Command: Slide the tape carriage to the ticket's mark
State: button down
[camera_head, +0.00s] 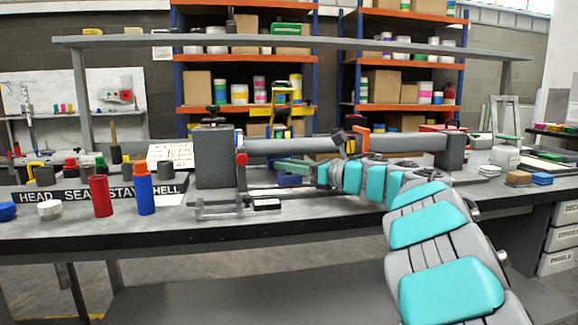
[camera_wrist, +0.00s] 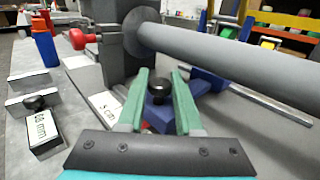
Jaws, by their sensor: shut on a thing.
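My gripper (camera_head: 297,166) reaches in from the right, below a long grey tube. In the wrist view its two green fingers (camera_wrist: 159,82) are closed around the black knob (camera_wrist: 158,91) of a blue carriage (camera_wrist: 160,112). The carriage (camera_head: 288,180) also shows below the fingers in the head view. A white label with print that looks like "5 cm" (camera_wrist: 104,105) lies left of the fingers. Further left, a small block carries a white ticket (camera_wrist: 42,131) reading something like "68 mm"; its first digit is unclear. The ticket (camera_head: 266,204) lies at the bench's front. I cannot make out a scale mark.
The grey tube (camera_head: 400,143) runs between a grey housing (camera_head: 213,158) and an end block. A red knob (camera_head: 241,158) sits on the housing's right side. A red bottle (camera_head: 101,196) and blue bottle (camera_head: 144,190) stand left. The bench front (camera_head: 330,205) is mostly clear.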

jog(key=shift+f+b, duration=0.15)
jog(key=shift+b, duration=1)
jog(key=shift+a, duration=0.1)
jog(key=c, duration=0.6)
grip_release()
jog(key=shift+s, duration=0.1)
jog(key=b+v, duration=0.1)
jog(key=v, duration=0.6)
jog(key=shift+s+d, duration=0.15)
jog(key=shift+d, duration=0.2)
